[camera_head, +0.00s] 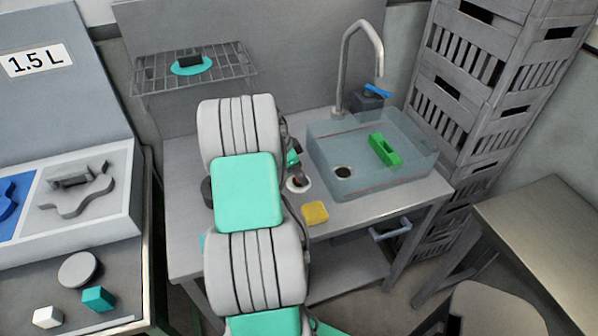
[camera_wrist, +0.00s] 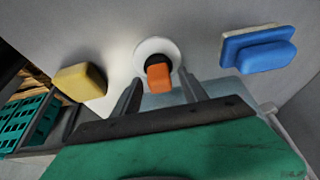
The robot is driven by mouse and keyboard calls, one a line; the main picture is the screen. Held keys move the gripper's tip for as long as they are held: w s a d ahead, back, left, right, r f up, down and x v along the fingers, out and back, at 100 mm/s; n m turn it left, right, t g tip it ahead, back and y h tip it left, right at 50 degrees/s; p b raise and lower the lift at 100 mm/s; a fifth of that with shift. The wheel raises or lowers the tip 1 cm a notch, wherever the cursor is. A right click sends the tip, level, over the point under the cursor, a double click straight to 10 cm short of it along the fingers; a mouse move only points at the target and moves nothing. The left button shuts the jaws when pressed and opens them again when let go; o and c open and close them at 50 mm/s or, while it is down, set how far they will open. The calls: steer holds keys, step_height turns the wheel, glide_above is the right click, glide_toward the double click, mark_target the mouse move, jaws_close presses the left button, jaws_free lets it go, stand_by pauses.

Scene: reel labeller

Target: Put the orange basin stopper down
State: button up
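The orange basin stopper (camera_wrist: 159,80) has an orange grip and a dark collar. In the wrist view it stands over a white round disc (camera_wrist: 150,48) on the counter; I cannot tell whether it touches the disc. My gripper (camera_wrist: 159,78) has its two fingers apart, one on each side of the stopper, with visible gaps. In the head view my gripper (camera_head: 296,170) is low over the white disc (camera_head: 299,187), left of the basin, and mostly hides the stopper. The translucent basin (camera_head: 330,158) has a dark drain hole and holds a green block (camera_head: 385,149).
A yellow sponge (camera_head: 315,213) lies on the counter (camera_head: 375,203) near its front edge. A blue and white block (camera_wrist: 258,48) lies to the right in the wrist view. A curved tap (camera_head: 345,60) rises behind the basin. Grey crates (camera_head: 480,90) are stacked at right.

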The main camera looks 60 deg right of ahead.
steer(key=shift+r+p, duration=0.35)
steer(key=b+v, duration=0.2)
steer(key=v, duration=1)
steer(key=w+a+r+n+t, duration=0.35)
steer(key=w+a+n, duration=0.65)
steer(key=a, duration=0.5)
steer(key=s+a+n+t+y, duration=0.1)
steer(key=a+n+t, duration=0.1)
steer(key=a+n, duration=0.6)
steer(key=s+a+f+n+t+y, duration=0.1)
steer(key=a+n, duration=0.8)
steer(key=a, duration=1.4)
steer(key=shift+s+t+y, duration=0.35)
steer(key=shift+s+y, duration=0.2)
steer(key=shift+y, duration=0.05)
steer(key=shift+d+f, duration=0.1)
